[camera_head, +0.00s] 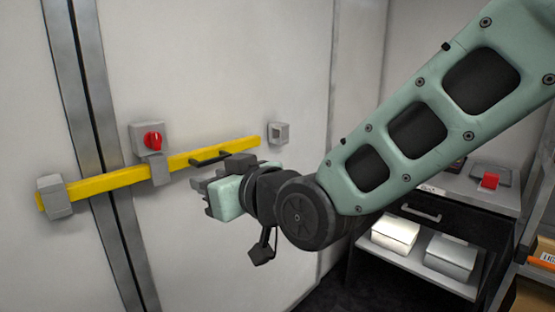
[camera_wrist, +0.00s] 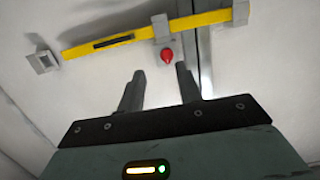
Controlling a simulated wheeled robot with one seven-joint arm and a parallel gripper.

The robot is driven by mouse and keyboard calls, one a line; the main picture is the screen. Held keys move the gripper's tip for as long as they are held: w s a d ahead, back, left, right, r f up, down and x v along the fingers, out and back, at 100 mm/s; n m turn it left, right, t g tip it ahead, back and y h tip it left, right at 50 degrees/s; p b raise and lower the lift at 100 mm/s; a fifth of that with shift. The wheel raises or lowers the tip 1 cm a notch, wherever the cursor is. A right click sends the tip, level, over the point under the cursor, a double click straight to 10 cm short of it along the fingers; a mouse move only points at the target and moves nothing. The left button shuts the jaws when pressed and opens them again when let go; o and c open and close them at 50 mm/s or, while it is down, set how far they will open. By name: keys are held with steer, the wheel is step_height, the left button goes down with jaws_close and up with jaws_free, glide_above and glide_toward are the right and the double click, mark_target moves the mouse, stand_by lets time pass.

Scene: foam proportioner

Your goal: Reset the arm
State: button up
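My gripper (camera_head: 207,190) is in front of the white double door, near the right end of a yellow bar. In the wrist view my gripper (camera_wrist: 160,80) shows two dark fingers spread apart with nothing between them, so it is open. The yellow bar (camera_head: 105,183) lies across the door seam, held by grey brackets, and has a dark handle (camera_head: 222,158). A red knob (camera_head: 153,140) sits on a grey box above the bar. In the wrist view the yellow bar (camera_wrist: 140,36) and red knob (camera_wrist: 167,55) lie beyond the fingertips.
A small grey bracket (camera_head: 279,132) is on the wall beyond the bar's right end. At right stands a dark cabinet with a drawer (camera_head: 421,214), a red-switched device (camera_head: 490,180) on top, and two boxes (camera_head: 395,234) on a lower shelf. An orange item (camera_head: 543,259) lies on a rack at far right.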

steer(key=s+d+f+g+h+p, duration=0.2)
steer(key=s+d, duration=0.4)
steer(key=d, duration=0.3)
steer(key=s+d+f+m+g+h+p, duration=0.1)
steer(key=s+d+f+g+h+p, duration=0.1)
steer(key=s+d, duration=0.5)
steer(key=s+d+f+m+g+h+p, duration=0.1)
steer(key=s+d+f+g+h, duration=0.3)
steer(key=d, duration=0.7)
steer(key=s+g+h+p, duration=0.1)
steer(key=s+g+h, duration=0.1)
steer(key=s+h, duration=0.1)
steer(key=shift+s+h, duration=0.15)
steer(key=shift+h, duration=0.15)
steer(key=shift+d+r, duration=0.1)
